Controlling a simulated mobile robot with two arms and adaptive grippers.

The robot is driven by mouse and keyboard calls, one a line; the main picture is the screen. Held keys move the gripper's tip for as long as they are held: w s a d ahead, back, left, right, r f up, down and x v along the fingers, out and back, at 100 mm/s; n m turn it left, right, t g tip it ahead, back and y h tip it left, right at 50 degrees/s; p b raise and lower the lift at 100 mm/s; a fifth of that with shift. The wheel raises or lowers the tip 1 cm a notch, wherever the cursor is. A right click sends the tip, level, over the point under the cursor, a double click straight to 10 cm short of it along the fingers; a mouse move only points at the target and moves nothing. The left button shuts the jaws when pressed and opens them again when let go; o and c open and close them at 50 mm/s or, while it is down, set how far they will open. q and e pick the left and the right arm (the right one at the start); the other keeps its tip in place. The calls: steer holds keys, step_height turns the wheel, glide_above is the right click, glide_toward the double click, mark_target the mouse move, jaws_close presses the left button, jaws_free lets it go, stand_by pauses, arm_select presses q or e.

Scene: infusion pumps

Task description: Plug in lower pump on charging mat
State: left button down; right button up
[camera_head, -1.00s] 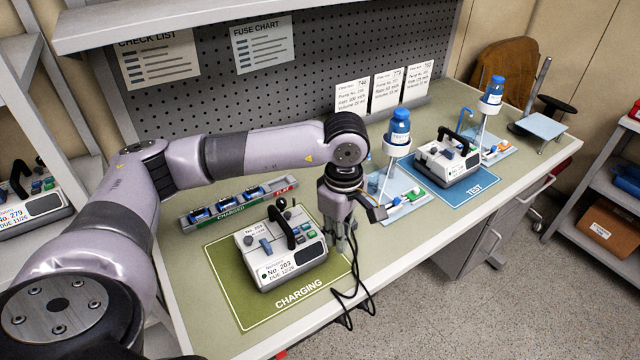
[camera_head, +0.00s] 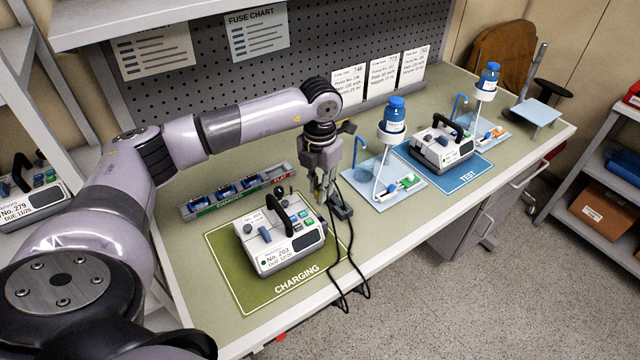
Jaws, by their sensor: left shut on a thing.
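A white and grey pump labelled No. 203 (camera_head: 281,243) with a black handle sits upright on the green charging mat (camera_head: 228,283). My left gripper (camera_head: 322,197) points down just right of the pump's back right corner, apart from it as far as I can see. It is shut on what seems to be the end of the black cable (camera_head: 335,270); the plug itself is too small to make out. The cable hangs in loops past the mat's right side and over the table's front edge. A dark grey block (camera_head: 340,207) stands just right of the fingers. My right gripper is out of view.
A rack labelled CHARGED and FLAT (camera_head: 237,191) lies behind the mat. To the right are a light blue tray (camera_head: 378,193) with a blue-capped bottle (camera_head: 393,115) on a stand, and another pump (camera_head: 441,148) on the blue TEST mat (camera_head: 470,175).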

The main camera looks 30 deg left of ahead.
arm_select(q)
step_height(320, 180, down, 4)
steer(key=shift+r+b, duration=0.1)
steer(key=shift+b, duration=0.9)
steer(key=shift+f+b, duration=0.65)
steer(key=shift+f, duration=0.2)
steer(key=m+b, duration=0.1)
steer(key=m, duration=0.1)
steer(key=shift+m, duration=0.4)
steer(key=shift+m+b, duration=0.35)
steer(key=shift+m, duration=0.35)
steer(key=shift+r, duration=0.15)
steer(key=shift+f+b, duration=0.7)
steer(key=shift+b, duration=0.05)
